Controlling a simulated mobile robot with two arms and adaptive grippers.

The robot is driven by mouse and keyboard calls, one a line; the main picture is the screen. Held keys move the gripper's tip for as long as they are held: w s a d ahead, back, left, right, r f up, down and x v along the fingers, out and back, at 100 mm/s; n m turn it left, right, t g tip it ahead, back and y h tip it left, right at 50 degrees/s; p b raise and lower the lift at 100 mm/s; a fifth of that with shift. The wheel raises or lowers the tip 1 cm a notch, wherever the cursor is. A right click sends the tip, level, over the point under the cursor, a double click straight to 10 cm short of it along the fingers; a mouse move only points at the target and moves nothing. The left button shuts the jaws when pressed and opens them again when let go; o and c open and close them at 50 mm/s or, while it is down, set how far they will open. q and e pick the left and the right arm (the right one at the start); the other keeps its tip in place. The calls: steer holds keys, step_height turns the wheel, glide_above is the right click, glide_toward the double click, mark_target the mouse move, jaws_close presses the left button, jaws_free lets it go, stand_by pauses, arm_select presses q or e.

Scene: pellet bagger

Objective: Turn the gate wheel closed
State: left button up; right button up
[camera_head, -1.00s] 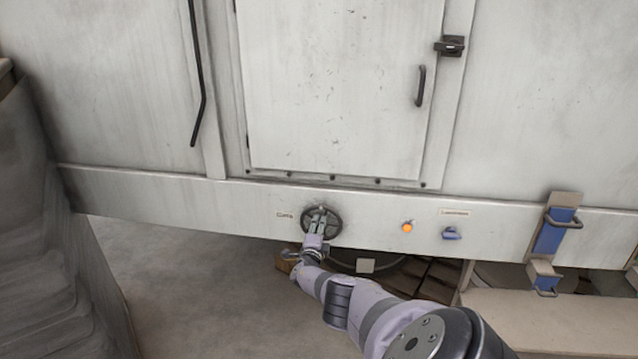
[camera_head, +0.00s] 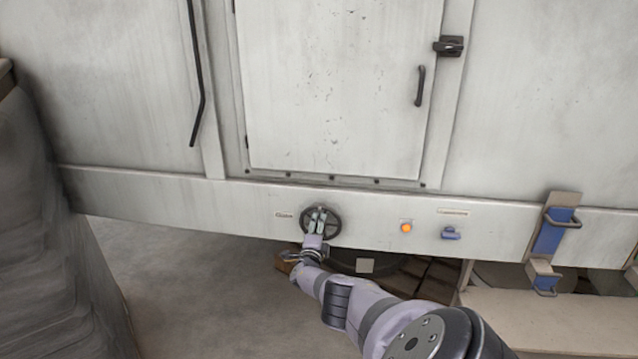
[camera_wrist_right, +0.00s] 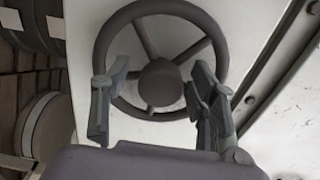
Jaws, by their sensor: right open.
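The gate wheel (camera_head: 335,222) is a dark spoked handwheel on the pale rail below the machine's door. In the right wrist view the wheel (camera_wrist_right: 105,32) shows its rim, spokes and round hub (camera_wrist_right: 160,84). My right gripper (camera_head: 318,217) is in front of the wheel. In the right wrist view its two fingers (camera_wrist_right: 156,100) are spread apart, one on each side of the hub, over the lower part of the wheel. I cannot tell whether the fingers touch the rim. Nothing is clamped between them. My left gripper is not in view.
An orange button (camera_head: 406,228) and a blue knob (camera_head: 450,233) sit on the rail right of the wheel. Blue clamps (camera_head: 552,235) are farther right. The door (camera_head: 340,90) above is shut. A grey wrapped stack (camera_head: 50,230) stands at the left. Floor (camera_head: 190,290) is clear between.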

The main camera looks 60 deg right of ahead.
steer(key=v, duration=1.2)
stand_by(0.4)
steer(key=shift+f, duration=0.1)
stand_by(0.4)
